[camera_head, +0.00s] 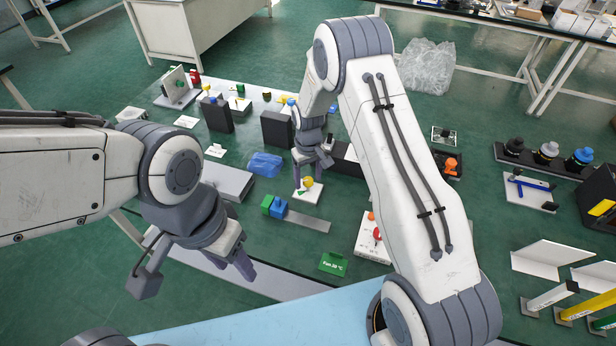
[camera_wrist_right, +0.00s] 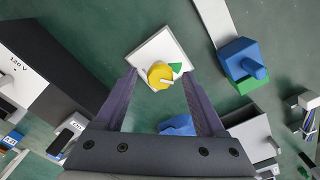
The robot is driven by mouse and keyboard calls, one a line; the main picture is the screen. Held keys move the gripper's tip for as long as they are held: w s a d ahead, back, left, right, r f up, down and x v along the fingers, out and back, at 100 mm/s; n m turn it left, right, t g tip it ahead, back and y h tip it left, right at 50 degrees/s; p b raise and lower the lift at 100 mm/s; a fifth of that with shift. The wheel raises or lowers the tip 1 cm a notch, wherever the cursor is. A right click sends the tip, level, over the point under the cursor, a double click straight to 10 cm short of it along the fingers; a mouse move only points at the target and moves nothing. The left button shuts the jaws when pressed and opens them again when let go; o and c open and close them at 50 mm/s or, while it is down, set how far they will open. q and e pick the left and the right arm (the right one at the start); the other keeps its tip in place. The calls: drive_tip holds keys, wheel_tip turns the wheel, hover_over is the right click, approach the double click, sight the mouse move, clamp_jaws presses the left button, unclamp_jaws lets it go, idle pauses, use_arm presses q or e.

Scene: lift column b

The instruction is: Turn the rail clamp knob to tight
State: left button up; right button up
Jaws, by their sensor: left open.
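A yellow knob (camera_head: 308,182) sits on a small white plate (camera_head: 311,197) with a green pointer mark beside it. In the right wrist view the knob (camera_wrist_right: 160,75) lies between the tips of my right gripper (camera_wrist_right: 160,83), which is open; I cannot tell whether the fingers touch it. In the head view my right gripper (camera_head: 313,162) is just above the plate. Next to it, a blue and green block (camera_head: 278,207) sits at the end of a flat grey rail (camera_head: 312,222); it also shows in the wrist view (camera_wrist_right: 236,60). My left gripper (camera_head: 198,276) is open and empty, away to the left.
A crumpled blue bag (camera_head: 265,164) lies behind the blue and green block. Dark upright boxes (camera_head: 277,130) stand further back. A green card (camera_head: 333,263) and a white panel with red and orange knobs (camera_head: 367,238) are nearer. A grey box (camera_head: 228,181) is at left.

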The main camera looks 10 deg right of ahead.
sight(308, 180)
wheel_tip(308, 180, up, 10)
drive_tip(key=b, duration=0.1)
drive_tip(key=shift+r, duration=0.25)
idle(0.5)
